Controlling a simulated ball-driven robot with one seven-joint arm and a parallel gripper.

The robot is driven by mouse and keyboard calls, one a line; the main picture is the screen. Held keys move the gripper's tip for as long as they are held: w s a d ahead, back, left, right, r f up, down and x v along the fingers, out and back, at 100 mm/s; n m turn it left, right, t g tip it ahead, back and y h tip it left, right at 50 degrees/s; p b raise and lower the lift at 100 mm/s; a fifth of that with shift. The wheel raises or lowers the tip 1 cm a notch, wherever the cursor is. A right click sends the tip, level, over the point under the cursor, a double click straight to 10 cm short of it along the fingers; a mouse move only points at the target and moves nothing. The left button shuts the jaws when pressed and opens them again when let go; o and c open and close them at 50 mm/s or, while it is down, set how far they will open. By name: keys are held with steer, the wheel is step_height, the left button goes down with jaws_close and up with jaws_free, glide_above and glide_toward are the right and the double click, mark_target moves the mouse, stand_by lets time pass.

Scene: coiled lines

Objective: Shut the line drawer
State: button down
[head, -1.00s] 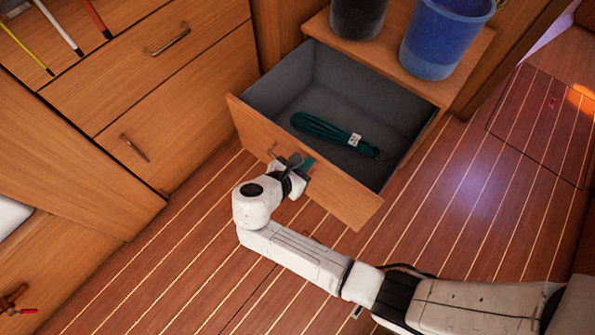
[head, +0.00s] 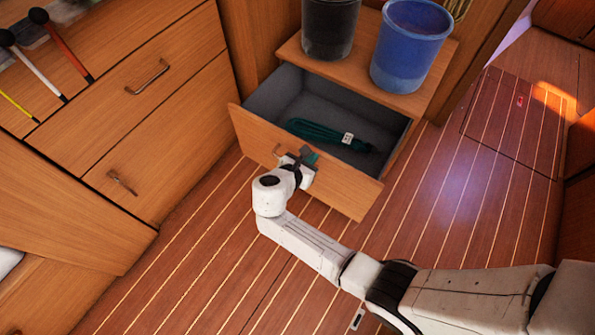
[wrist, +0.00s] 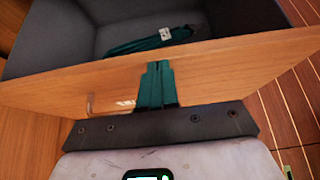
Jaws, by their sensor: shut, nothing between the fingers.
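The line drawer (head: 335,182) is partly open, with its wooden front toward me and grey walls inside. A coiled dark green line (head: 318,132) with a white tag lies in it. My gripper (head: 307,155) is shut and empty at the outer face of the drawer front, near its middle. In the wrist view, the shut green fingertips (wrist: 158,70) reach up against the drawer front (wrist: 225,75), just right of the bar handle (wrist: 92,106). They appear to touch the wood, but exact contact is hard to tell. The handle is not held.
A black bucket (head: 329,28) and a blue bucket (head: 409,50) stand on the cabinet top above the drawer. Closed drawers (head: 160,135) with metal handles are at left. The striped wooden floor (head: 440,215) is clear at right.

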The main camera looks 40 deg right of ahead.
steer(key=w+d+b, duration=0.1)
steer(key=w+d, duration=0.2)
steer(key=d, duration=0.8)
steer(key=w+d+b, duration=0.2)
steer(key=w+d, duration=0.2)
steer(key=d, duration=0.7)
